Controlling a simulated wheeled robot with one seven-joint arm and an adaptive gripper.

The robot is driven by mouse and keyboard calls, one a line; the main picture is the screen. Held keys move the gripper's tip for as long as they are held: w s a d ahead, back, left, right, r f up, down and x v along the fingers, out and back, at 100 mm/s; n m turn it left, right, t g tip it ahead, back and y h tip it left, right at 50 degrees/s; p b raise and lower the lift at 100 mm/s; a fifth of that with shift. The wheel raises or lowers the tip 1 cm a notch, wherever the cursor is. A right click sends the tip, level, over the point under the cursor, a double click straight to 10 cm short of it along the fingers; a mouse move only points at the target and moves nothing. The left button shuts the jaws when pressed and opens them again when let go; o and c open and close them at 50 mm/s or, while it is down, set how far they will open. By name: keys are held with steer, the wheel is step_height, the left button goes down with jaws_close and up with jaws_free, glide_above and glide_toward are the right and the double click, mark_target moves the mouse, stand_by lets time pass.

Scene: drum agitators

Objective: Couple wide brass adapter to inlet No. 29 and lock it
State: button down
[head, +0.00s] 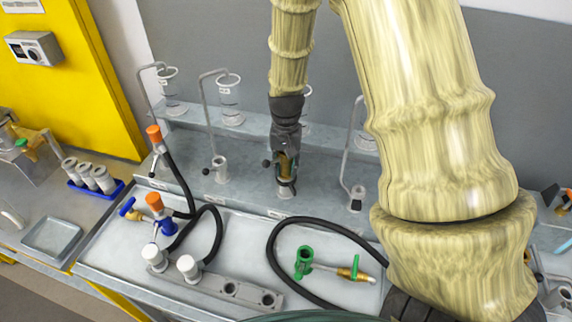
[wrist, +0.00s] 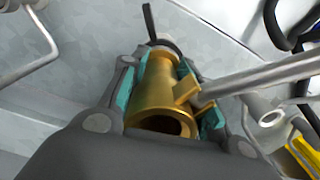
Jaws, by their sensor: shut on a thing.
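A wide brass adapter (wrist: 160,92) is held between the teal pads of my gripper (wrist: 158,72) in the wrist view. Its open bore faces the camera, and a short side stub points right. In the head view my gripper (head: 286,168) is low over a grey inlet (head: 284,191) on the bench ledge, with a little brass (head: 284,164) showing between the fingers. A black lever or loop (wrist: 152,22) lies just beyond the adapter's far end. The jaws hide the joint, so I cannot tell whether adapter and inlet are seated. The inlet numbers are too small to read.
Neighbouring inlets stand left (head: 220,168) and right (head: 357,197). Thin bent pipes rise behind, one (wrist: 265,75) passing close to my gripper. The front tray holds a black hose (head: 280,232), a green fitting (head: 304,262), orange-topped valves (head: 155,202) and white caps (head: 187,267).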

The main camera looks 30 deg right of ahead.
steer(key=shift+f, duration=0.15)
steer(key=c, duration=0.8)
jaws_free()
steer(key=shift+o, duration=0.2)
step_height(320, 180, up, 9)
steer(key=p, duration=0.7)
step_height(320, 180, up, 8)
stand_by(0.4)
